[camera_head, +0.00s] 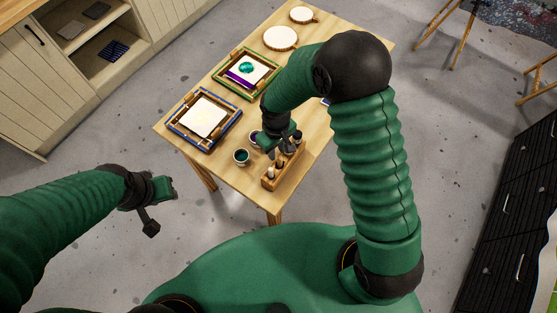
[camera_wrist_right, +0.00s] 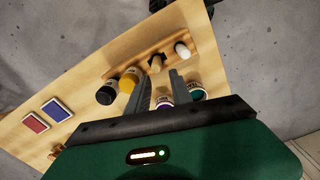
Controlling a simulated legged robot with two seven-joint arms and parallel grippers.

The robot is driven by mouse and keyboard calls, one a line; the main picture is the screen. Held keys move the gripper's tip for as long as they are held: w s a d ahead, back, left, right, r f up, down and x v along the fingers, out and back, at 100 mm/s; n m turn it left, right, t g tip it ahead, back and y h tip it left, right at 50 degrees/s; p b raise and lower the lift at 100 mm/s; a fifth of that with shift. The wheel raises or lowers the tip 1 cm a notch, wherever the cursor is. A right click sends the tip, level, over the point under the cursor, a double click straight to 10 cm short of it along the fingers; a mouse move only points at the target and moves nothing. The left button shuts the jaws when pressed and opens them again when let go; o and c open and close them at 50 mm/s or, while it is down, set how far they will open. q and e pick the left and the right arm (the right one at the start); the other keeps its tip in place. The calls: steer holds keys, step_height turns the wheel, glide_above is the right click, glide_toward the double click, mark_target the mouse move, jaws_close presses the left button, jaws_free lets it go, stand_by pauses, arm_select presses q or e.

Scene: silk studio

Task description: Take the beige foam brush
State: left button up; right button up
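The wooden rack (camera_head: 284,172) stands at the table's near right edge and holds several upright tools. In the right wrist view a small beige-topped tool (camera_wrist_right: 156,63), which looks like the beige foam brush, stands in the rack (camera_wrist_right: 125,66) between a white-topped tool (camera_wrist_right: 182,49) and a yellow one (camera_wrist_right: 129,79). A black-topped tool (camera_wrist_right: 107,94) is at the rack's end. My right gripper (camera_head: 285,148) is above the rack, fingers apart; in the wrist view the fingertips (camera_wrist_right: 161,76) flank the space just short of the beige top. My left gripper (camera_head: 163,190) is off the table at left, its finger opening unclear.
A pot of green paint (camera_head: 241,156) and a purple pot (camera_head: 255,137) stand beside the rack. A blue frame (camera_head: 178,119), a green frame (camera_head: 219,73) and two round pieces lie farther along the table. Red (camera_wrist_right: 34,122) and blue (camera_wrist_right: 56,110) pads lie to one side.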

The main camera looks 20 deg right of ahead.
mark_target(280, 157)
steer(key=f, duration=0.1)
steer(key=s+f, duration=0.1)
steer(key=d+f+p, duration=0.1)
steer(key=f, duration=0.1)
steer(key=shift+s, duration=0.15)
steer(key=shift+f, duration=0.25)
steer(key=shift+w, duration=0.2)
steer(key=shift+c, duration=1)
steer(key=shift+a, duration=0.15)
jaws_close()
steer(key=shift+s, duration=0.1)
steer(key=shift+r, duration=0.5)
step_height(280, 157, up, 9)
steer(key=shift+r+b, duration=0.1)
steer(key=shift+b, duration=0.5)
